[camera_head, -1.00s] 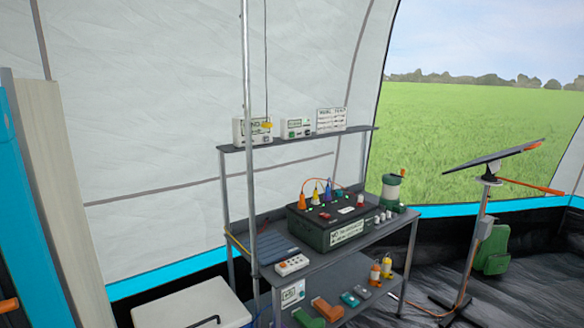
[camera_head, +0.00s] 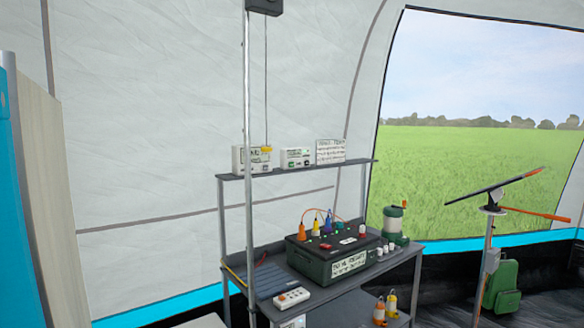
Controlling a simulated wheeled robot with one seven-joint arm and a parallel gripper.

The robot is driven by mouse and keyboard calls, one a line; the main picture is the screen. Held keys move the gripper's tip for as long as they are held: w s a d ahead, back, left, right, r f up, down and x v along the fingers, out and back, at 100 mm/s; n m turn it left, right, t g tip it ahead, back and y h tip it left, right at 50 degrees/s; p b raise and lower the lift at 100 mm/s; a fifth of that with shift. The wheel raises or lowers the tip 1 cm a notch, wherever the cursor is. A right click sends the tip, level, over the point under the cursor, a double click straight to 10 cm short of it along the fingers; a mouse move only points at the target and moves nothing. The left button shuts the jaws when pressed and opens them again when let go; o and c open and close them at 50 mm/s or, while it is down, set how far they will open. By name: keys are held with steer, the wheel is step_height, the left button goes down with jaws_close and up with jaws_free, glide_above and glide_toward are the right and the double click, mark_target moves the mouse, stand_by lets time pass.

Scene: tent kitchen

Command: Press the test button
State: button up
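No part is clearly readable as the test button. Two small white boxes stand on the upper shelf: a left box (camera_head: 250,159) with a yellow tag at its top right, and a right box (camera_head: 297,157) with a small dark and green front detail. A white lettered sign (camera_head: 330,151) stands to their right. On the bench below sits a dark green power box (camera_head: 322,273) with a printed label, colored plugs and small red and green parts on top. Its lettering is too blurred to read surely. My gripper is not in view.
A thin upright pole (camera_head: 249,220) stands before the bench's left part.

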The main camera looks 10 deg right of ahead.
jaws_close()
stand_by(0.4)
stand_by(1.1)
